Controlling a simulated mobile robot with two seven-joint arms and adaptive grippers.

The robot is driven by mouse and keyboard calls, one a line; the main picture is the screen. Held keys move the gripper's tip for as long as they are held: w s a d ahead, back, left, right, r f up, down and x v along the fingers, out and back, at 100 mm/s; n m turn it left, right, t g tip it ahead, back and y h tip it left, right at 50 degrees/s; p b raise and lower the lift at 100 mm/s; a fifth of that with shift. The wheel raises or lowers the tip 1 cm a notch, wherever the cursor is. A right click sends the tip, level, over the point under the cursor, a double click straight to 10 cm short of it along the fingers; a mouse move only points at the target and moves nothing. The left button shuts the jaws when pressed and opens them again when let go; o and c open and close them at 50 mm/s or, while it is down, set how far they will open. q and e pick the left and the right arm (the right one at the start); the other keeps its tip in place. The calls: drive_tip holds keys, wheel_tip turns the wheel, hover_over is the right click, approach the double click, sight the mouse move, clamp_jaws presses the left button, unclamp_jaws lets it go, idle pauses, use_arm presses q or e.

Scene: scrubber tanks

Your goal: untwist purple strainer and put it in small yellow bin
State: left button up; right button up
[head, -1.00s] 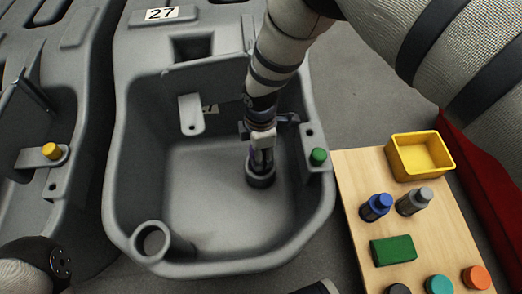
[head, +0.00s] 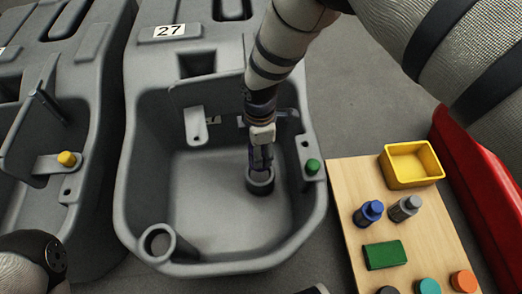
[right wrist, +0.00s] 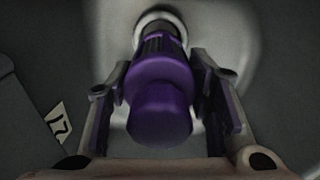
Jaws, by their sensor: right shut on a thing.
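The purple strainer (right wrist: 160,85) stands between the two fingers of my right gripper (right wrist: 165,110) in the right wrist view. Its far end points at a pale-rimmed round socket (right wrist: 160,22); I cannot tell how deep it sits. In the head view my right gripper (head: 261,160) reaches down into the grey tank (head: 215,205), shut on the strainer just above the round socket (head: 260,186) on its floor. The strainer is mostly hidden there. The small yellow bin (head: 412,166) is empty on the wooden table to the right.
The wooden table (head: 400,225) also holds a blue-topped bottle (head: 368,213), a grey one (head: 404,208), a green block (head: 384,255) and round coloured pieces along its near edge. A green knob (head: 312,167) sits on the tank rim. A red object (head: 475,180) stands beyond the table.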

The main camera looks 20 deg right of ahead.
use_arm(q)
drive_tip(key=shift+w+r+p, duration=0.2)
drive_tip(key=shift+r+p, duration=0.6)
drive_tip(key=shift+p, duration=0.1)
drive_tip(key=shift+w+r+p, duration=0.15)
drive_tip(key=shift+r+p, duration=0.6)
drive_tip(key=shift+p, duration=0.1)
use_arm(e)
drive_tip(key=shift+r, duration=2.95)
drive_tip(key=shift+r+p, duration=2.05)
drive_tip(key=shift+r, duration=1)
use_arm(q)
drive_tip(key=r, duration=0.1)
drive_tip(key=w+r+t, duration=0.1)
drive_tip(key=r, duration=0.1)
drive_tip(key=shift+r, duration=0.15)
drive_tip(key=r+p, duration=0.1)
drive_tip(key=p, duration=0.1)
drive_tip(key=w+r+p, duration=0.1)
drive_tip(key=r+p, duration=0.1)
drive_tip(key=shift+r, duration=0.25)
use_arm(e)
wheel_tip(320, 180, up, 6)
drive_tip(key=shift+f, duration=0.1)
